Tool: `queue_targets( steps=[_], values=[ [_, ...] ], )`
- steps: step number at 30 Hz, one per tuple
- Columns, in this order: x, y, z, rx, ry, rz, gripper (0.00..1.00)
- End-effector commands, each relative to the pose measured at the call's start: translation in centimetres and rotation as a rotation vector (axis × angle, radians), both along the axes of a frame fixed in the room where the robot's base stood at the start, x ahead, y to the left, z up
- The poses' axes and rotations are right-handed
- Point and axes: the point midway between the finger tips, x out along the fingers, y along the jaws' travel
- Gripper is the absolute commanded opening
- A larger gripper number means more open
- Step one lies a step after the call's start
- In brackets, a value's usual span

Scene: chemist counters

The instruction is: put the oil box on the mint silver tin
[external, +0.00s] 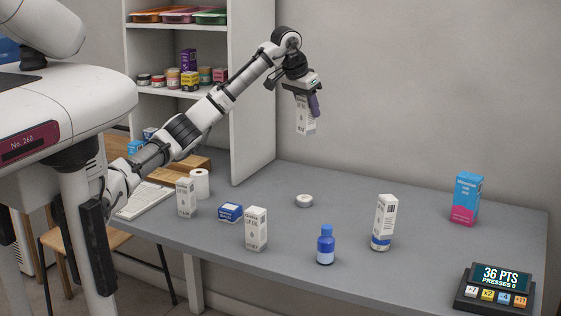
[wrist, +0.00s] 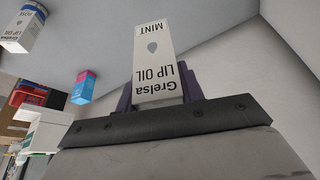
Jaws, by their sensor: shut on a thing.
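My gripper (external: 309,98) is raised above the back of the counter and shut on a white oil box (external: 305,122). The box hangs roughly upright below the fingers, clear of the counter. In the wrist view the held oil box (wrist: 155,65) reads "Grelsa LIP OIL MINT" between the purple fingers (wrist: 158,97). A small, round, pale silver-white tin (external: 304,201) lies on the counter below the gripper, apart from the box; its label is too small to read.
White boxes (external: 185,197) (external: 256,229), a blue box (external: 230,212) and a blue bottle (external: 326,244) stand along the front. At right, a white box (external: 386,215) stands on a blue-and-white tin (external: 381,243). A blue-pink box (external: 466,198) and points display (external: 494,290) stand farther right.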

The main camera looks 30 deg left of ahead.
Motion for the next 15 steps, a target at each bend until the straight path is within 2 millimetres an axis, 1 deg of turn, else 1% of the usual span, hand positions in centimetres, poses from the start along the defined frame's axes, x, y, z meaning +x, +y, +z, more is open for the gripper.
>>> queue_targets(
  steps=[5,12,15],
  values=[
    [0.1,0.2,-4.1,0.003,0.003,-0.003,0.15],
    [0.0,0.2,-10.4,0.001,0.004,-0.002,0.15],
    [0.0,0.2,-12.6,0.003,0.003,-0.003,0.15]
  ],
)
